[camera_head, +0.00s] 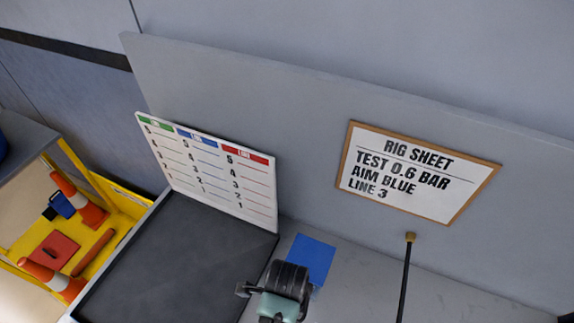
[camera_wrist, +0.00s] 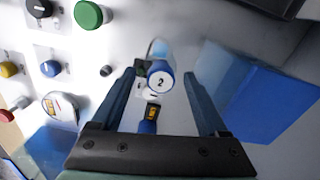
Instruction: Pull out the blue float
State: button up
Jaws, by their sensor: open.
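In the wrist view, a round blue-rimmed piece with a white face marked "2" (camera_wrist: 160,78) shows between the fingers of my gripper (camera_wrist: 158,76). A pale blue rounded shape shows just behind it. I cannot tell for sure which of these is the blue float. My gripper is open, with one finger on each side of the "2" piece and gaps to both sides. In the head view, only my dark wrist shows at the bottom; the fingers and the float are not visible there.
In the wrist view, a large blue block (camera_wrist: 245,92) stands right, close to the right finger. A panel with a green button (camera_wrist: 88,15), black knob (camera_wrist: 39,7) and round gauge (camera_wrist: 60,108) is left. The head view shows a rig sheet (camera_head: 415,172) reading "AIM BLUE LINE 3".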

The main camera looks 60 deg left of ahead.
jog(key=shift+f, duration=0.55)
grip_shut()
jog(key=c, duration=0.8)
grip_release()
jog(key=c, duration=0.4)
jog(key=shift+o, duration=0.2)
jog(key=shift+r+p, duration=0.4)
jog(key=shift+p, duration=0.05)
jog(key=shift+r+p, duration=2.05)
jog(key=shift+r, duration=0.35)
